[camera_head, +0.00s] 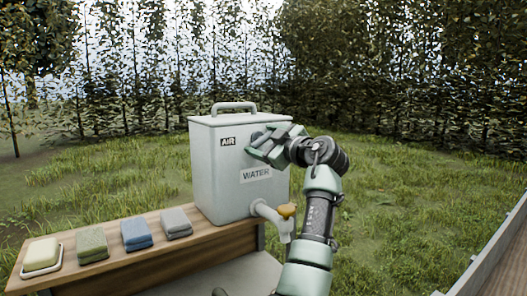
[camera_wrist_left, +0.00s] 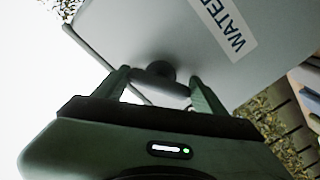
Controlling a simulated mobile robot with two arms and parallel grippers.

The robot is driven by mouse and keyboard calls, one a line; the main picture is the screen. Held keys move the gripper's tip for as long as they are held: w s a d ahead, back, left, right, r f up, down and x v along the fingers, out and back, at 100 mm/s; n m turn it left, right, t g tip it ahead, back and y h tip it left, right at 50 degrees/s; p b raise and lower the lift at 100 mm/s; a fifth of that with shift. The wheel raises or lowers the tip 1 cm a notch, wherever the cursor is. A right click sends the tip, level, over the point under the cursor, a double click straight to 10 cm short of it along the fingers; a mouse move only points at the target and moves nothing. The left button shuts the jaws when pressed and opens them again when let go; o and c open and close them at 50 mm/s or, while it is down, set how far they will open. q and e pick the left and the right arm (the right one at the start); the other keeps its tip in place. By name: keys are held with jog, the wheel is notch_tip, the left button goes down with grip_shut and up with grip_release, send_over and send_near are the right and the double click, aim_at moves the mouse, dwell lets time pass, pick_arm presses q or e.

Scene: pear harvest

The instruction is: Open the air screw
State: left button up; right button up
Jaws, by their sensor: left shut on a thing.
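A grey-white water container (camera_head: 225,185) with a top handle stands on a wooden bench. Its front carries an AIR label (camera_head: 228,142) and a WATER label (camera_head: 256,174). My left gripper (camera_head: 262,148) is at the upper front of the container, just right of the AIR label, and hides most of the air screw. In the left wrist view the dark air screw (camera_wrist_left: 158,82) sits between the two fingers, which are shut on its crossbar. The container face fills the area behind it. My right gripper is in neither view.
A tap (camera_head: 287,211) with an orange-brown handle sticks out low on the container, below my left arm. Soap (camera_head: 42,254) on a dish and folded green, blue and grey cloths (camera_head: 136,233) lie on the bench (camera_head: 190,246). Grass and a hedge lie behind.

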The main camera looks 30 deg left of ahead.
pick_arm(q)
jog(key=n+b, duration=0.1)
jog(key=n, duration=0.2)
jog(key=n+b, duration=0.1)
jog(key=n, duration=0.2)
jog(key=shift+a+r+n+b, duration=0.1)
jog(key=shift+n+b, duration=0.2)
jog(key=shift+b, duration=0.05)
jog(key=n+b, duration=0.1)
jog(key=n, duration=0.3)
jog(key=shift+r+n, duration=0.1)
jog(key=shift+n, duration=1)
jog(key=o, duration=1.1)
jog(key=shift+o, duration=1.2)
